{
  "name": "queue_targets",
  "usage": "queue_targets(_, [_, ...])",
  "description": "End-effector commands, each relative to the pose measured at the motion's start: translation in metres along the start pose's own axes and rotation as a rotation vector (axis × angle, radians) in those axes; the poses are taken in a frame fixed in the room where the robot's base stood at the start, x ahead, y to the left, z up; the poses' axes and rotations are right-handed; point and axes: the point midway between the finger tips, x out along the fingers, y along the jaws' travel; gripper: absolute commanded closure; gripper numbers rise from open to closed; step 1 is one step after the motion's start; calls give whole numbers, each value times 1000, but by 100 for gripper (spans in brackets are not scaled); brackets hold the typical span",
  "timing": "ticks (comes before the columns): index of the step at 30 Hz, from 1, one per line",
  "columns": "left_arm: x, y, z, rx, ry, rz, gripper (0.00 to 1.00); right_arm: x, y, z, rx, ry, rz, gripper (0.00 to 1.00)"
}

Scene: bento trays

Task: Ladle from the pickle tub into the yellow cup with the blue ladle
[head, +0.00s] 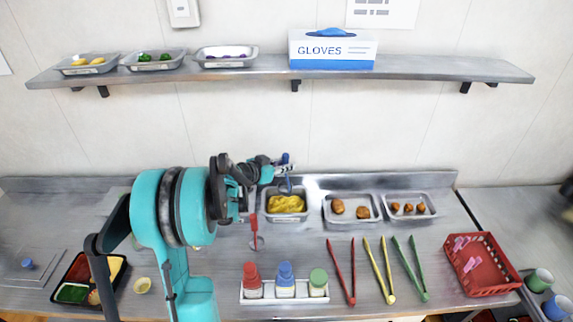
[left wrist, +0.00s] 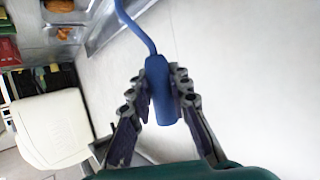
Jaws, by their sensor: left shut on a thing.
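My left gripper (head: 284,168) is shut on the handle of the blue ladle (left wrist: 160,90), which also shows in the head view (head: 286,158). It is above and behind the metal tub with yellow food (head: 287,218), which I take for the pickle tub. The ladle's stem runs down toward this tub; I cannot tell whether its bowl touches the food. A small pale yellow cup (head: 142,286) stands at the front left, beside the dark bento tray (head: 70,299). My right gripper is not in view.
A red ladle (head: 253,225) is left of the tub. Metal tubs with brown food (head: 352,219) stand to its right. A bottle rack (head: 285,299), red, yellow and green tongs (head: 378,270) and a red basket (head: 481,265) lie in front. A shelf (head: 280,75) hangs above.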

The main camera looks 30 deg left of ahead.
Motion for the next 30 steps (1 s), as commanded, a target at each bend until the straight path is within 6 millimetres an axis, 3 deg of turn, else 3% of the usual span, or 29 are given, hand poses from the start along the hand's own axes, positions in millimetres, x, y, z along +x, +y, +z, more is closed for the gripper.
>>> queue_targets(18, [35,0,84,0,0,0,100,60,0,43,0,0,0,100])
queue_targets(30, [38,0,91,0,0,0,100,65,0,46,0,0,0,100])
